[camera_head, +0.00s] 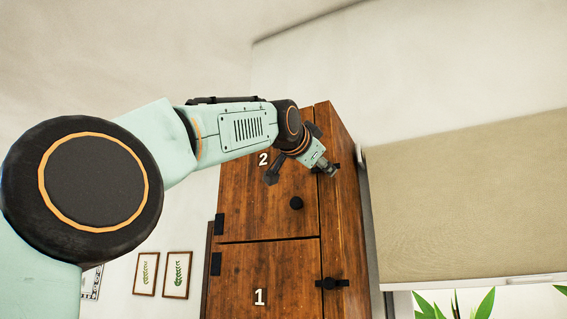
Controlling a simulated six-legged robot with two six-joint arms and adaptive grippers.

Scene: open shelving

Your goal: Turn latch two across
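A tall brown wooden cabinet (265,190) has an upper door marked 2 (263,159) and a lower door marked 1 (260,297). My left arm reaches in from the left across the upper door. My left gripper (330,169) is at the upper door's right edge, at the place of latch two. Small dark parts of latch two (338,166) show beside the fingertips. The gripper covers most of it, so I cannot tell how it is turned or whether the fingers touch it. The finger gap is too small to make out. My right gripper is not in view.
The lower door has a dark latch (332,284) lying across its right edge. A round black knob (297,203) sits on the upper door, below my wrist. Black hinges (219,224) are on the left. A beige blind (470,200) hangs at the right.

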